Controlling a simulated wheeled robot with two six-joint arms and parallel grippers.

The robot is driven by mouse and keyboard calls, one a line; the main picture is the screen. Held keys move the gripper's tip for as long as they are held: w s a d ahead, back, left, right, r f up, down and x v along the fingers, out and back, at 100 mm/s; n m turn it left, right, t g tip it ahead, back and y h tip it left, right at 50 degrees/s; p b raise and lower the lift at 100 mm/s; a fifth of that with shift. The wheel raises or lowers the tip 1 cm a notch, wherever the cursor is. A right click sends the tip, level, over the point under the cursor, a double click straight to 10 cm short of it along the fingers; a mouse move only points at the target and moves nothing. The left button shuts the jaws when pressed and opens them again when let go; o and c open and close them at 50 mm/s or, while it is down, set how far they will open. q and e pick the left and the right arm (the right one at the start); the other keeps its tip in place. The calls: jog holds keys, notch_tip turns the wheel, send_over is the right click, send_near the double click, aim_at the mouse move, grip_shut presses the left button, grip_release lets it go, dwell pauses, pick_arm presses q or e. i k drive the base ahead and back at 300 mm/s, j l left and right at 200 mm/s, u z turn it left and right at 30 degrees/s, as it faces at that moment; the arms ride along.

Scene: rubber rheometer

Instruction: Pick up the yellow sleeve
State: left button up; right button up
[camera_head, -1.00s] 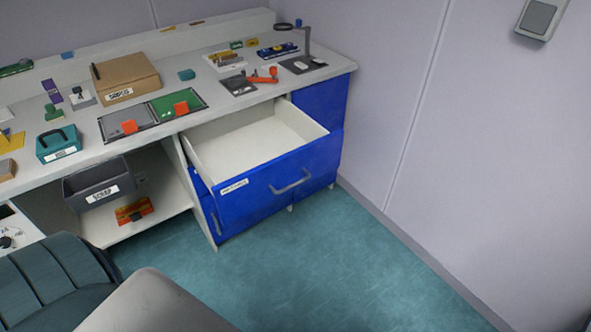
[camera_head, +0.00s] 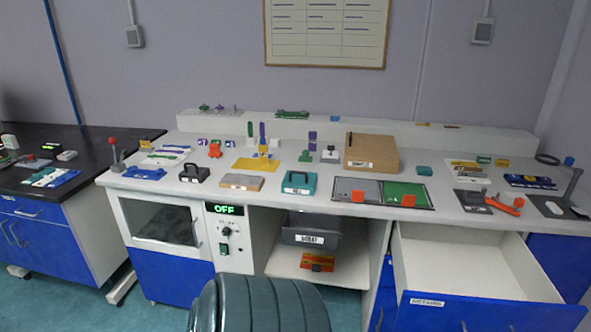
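I cannot tell for sure which thing is the yellow sleeve. A small upright yellow piece (camera_head: 263,151) stands on a yellow mat (camera_head: 243,165) in the middle of the white bench, near purple and green upright pieces. A small yellow block (camera_head: 502,163) lies at the right back of the bench, beside a green one. Neither of my grippers is in view.
The white bench (camera_head: 335,212) holds a cardboard box (camera_head: 371,152), a teal case (camera_head: 299,183), a black case (camera_head: 194,173) and grey and green trays. An empty drawer (camera_head: 470,260) stands open at the right. A grey bin (camera_head: 311,230) sits on the shelf below.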

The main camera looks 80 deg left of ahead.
aim_at(263, 150)
jog(key=u, duration=2.7)
jog(key=i+j+z, duration=0.1)
jog(key=z, duration=0.35)
jog(key=j+z, duration=0.25)
jog(key=z, duration=0.25)
jog(key=i+j+z, duration=0.1)
jog(key=j+z, duration=0.15)
jog(key=z, duration=0.2)
